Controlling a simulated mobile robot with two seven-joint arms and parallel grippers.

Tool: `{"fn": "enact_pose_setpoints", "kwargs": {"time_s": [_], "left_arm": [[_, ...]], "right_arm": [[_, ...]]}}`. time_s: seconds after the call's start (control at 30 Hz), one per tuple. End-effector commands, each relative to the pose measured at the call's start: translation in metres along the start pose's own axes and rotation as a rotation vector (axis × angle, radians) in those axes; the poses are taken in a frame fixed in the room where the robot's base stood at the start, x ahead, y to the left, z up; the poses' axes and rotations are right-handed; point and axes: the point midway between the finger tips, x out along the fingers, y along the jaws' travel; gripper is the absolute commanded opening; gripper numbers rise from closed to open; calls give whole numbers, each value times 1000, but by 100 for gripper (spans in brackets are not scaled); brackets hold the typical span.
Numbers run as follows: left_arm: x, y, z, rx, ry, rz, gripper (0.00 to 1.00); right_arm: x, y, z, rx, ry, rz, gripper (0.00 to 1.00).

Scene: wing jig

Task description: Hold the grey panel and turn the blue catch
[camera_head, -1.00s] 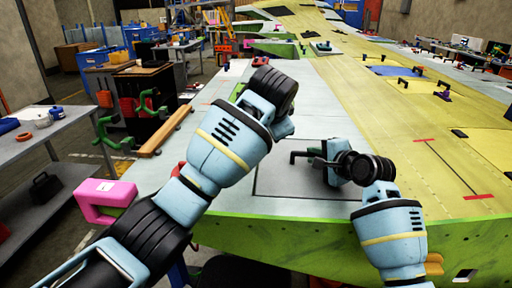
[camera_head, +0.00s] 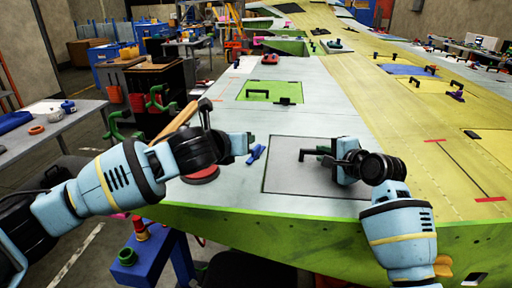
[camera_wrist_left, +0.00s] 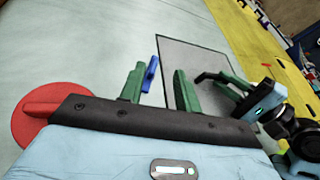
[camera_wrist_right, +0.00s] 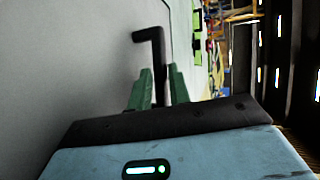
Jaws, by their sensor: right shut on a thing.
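The grey panel (camera_head: 292,180) lies flush in the pale wing surface, marked by a dark outline. My right gripper (camera_head: 336,155) is shut on the panel's black handle (camera_head: 310,153); in the right wrist view the green fingers (camera_wrist_right: 159,88) close around the handle's lower part (camera_wrist_right: 156,50). The blue catch (camera_head: 257,153) sits just left of the panel's outline. My left gripper (camera_head: 251,142) is open beside it. In the left wrist view the blue catch (camera_wrist_left: 150,74) shows between the spread fingers (camera_wrist_left: 160,92), close to the left one; I cannot tell whether they touch.
A red disc (camera_head: 202,174) lies on the wing beneath my left arm. A green panel (camera_head: 270,92) with a black handle is farther back. A blue stand (camera_head: 150,268) is in front of the wing's edge, and a grey table (camera_head: 60,125) at left.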

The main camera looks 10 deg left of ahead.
Motion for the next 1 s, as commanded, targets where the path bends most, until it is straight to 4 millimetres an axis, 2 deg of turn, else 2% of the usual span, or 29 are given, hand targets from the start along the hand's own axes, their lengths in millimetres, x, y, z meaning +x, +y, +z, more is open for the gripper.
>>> {"fn": "enact_pose_setpoints", "kwargs": {"time_s": [0.1, 0.2, 0.53, 0.67, 1.0], "left_arm": [[-7, 6, -17, 129, 19, -28, 33], [-11, 8, -25, 191, 28, -45, 33], [-9, 8, -29, 221, 32, -53, 33], [2, 8, -29, 219, 32, -52, 33], [48, 5, -31, 218, 33, -52, 33]], "right_arm": [[0, 1, 0, -2, 0, 4, 0], [0, 1, 0, -2, -1, 4, 0], [0, 1, 0, -2, -1, 4, 0], [0, 1, 0, -2, -1, 3, 0], [0, 1, 0, -2, -1, 4, 0]]}}
